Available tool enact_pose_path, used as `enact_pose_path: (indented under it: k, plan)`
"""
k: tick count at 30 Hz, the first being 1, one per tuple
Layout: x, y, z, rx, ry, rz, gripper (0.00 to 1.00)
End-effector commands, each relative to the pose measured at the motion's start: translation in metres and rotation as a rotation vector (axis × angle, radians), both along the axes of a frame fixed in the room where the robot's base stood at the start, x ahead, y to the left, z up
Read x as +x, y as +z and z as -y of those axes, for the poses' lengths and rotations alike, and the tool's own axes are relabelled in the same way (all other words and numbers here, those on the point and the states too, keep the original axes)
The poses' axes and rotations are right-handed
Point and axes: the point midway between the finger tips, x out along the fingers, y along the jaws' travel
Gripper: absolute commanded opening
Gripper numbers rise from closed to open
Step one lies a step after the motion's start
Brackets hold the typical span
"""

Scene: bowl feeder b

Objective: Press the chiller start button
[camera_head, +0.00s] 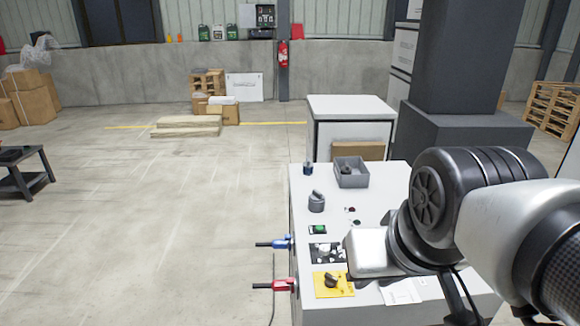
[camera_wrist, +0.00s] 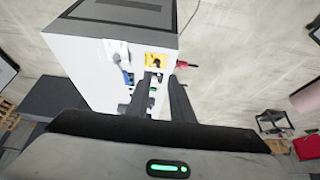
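A white cabinet (camera_head: 301,257) with a control panel on its top stands in front of me.
A yellow plate with a black rotary switch (camera_head: 333,284), a blue valve handle (camera_head: 283,243) and a red one (camera_head: 284,285) lie near the button. A grey knob (camera_head: 316,202) and grey bin (camera_head: 350,174) stand behind it.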

Motion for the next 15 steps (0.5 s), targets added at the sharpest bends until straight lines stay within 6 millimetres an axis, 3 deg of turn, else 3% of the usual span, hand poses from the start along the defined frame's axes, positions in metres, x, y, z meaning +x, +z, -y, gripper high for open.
enact_pose_path:
  k: [1,3,15]
  plan:
    - [0.0,0.0,0.0,0.0,0.0,0.0,0.11]
    - [0.0,0.0,0.0,0.0,0.0,0.0,0.0]
    - [0.0,0.0,0.0,0.0,0.0,0.0,0.0]
